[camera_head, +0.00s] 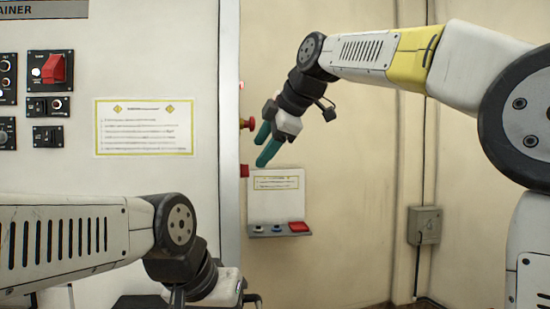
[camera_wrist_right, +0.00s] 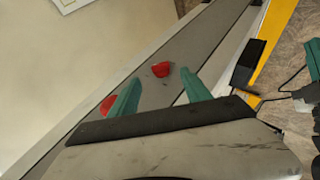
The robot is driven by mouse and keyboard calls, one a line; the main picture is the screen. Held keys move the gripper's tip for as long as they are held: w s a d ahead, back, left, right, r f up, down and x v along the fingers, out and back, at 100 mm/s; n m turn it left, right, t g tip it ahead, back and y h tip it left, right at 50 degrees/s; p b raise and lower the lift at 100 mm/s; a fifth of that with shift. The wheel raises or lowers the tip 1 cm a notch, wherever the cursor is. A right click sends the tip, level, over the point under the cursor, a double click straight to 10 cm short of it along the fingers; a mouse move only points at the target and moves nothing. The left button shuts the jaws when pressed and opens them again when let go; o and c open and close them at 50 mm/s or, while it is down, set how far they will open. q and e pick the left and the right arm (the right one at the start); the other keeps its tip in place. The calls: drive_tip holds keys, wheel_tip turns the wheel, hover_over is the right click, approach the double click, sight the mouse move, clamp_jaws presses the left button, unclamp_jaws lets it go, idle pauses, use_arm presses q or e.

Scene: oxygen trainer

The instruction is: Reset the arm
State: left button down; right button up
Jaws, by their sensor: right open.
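My right arm comes in from the upper right, and its gripper (camera_head: 264,146) hangs in front of the side edge of the white panel (camera_head: 150,60). Its two green fingers are apart with nothing between them. In the right wrist view the open fingers (camera_wrist_right: 160,85) point towards a grey strip with a red button (camera_wrist_right: 161,69) ahead and another red button (camera_wrist_right: 108,105) beside the left finger. My left arm enters at the lower left; its gripper (camera_head: 245,299) is mostly cut off by the bottom edge, so its jaws cannot be read.
The panel carries a red switch (camera_head: 54,69) and a yellow-bordered notice (camera_head: 144,127). Red knobs (camera_head: 248,124) stick out from its side. A small wall console (camera_head: 276,205) with blue and red buttons is behind the right gripper. A grey box (camera_head: 424,225) is on the right wall.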

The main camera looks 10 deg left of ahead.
drive_tip(key=s+d+f+m+h, duration=0.2)
drive_tip(key=s+d+f+m, duration=0.3)
drive_tip(key=d, duration=0.4)
drive_tip(key=s+d+f+m+h, duration=0.1)
drive_tip(key=s+d+f+m, duration=0.2)
drive_tip(key=d+f+m, duration=0.45)
drive_tip(key=s+d+f+m+h, duration=0.1)
drive_tip(key=s+d+f+m, duration=0.4)
drive_tip(key=f, duration=0.3)
drive_tip(key=s+d+f+m+h, duration=0.1)
drive_tip(key=s+d+f+m, duration=0.4)
drive_tip(key=s+f, duration=0.2)
drive_tip(key=shift+s+f, duration=0.25)
drive_tip(key=shift+f, duration=0.55)
